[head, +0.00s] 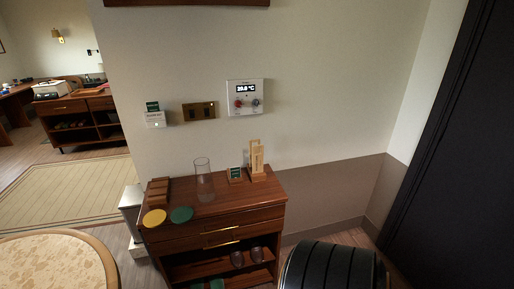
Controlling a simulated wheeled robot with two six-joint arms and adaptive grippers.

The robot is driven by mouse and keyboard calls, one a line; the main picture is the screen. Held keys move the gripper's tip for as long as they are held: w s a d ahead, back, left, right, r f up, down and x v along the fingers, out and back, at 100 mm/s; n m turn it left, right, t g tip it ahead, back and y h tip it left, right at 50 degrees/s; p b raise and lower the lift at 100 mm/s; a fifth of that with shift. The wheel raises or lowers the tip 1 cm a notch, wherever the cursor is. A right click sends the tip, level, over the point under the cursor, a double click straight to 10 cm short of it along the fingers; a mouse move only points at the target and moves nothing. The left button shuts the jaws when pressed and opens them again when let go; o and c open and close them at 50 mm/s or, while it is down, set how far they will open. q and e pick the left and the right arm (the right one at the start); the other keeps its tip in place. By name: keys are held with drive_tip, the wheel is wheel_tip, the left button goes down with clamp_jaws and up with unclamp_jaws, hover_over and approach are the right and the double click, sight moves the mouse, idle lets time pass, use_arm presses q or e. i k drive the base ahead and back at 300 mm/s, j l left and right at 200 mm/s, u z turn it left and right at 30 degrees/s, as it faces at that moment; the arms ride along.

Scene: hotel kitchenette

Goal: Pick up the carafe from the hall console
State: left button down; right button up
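The carafe (204,181) is a tall clear glass vessel. It stands upright on the top of the wooden hall console (230,204), near the middle towards the back. The wall is behind it. Neither of my grippers shows in the head view, so nothing is seen touching the carafe.
On the console are a yellow disc (154,218), a green disc (181,215), a wooden rack (158,190), a small green card (235,174) and a wooden holder (257,160). A dark ribbed cylinder (332,267) stands front right, a round table (55,262) front left.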

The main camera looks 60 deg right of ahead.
sight(206, 191)
drive_tip(key=z, duration=1.5)
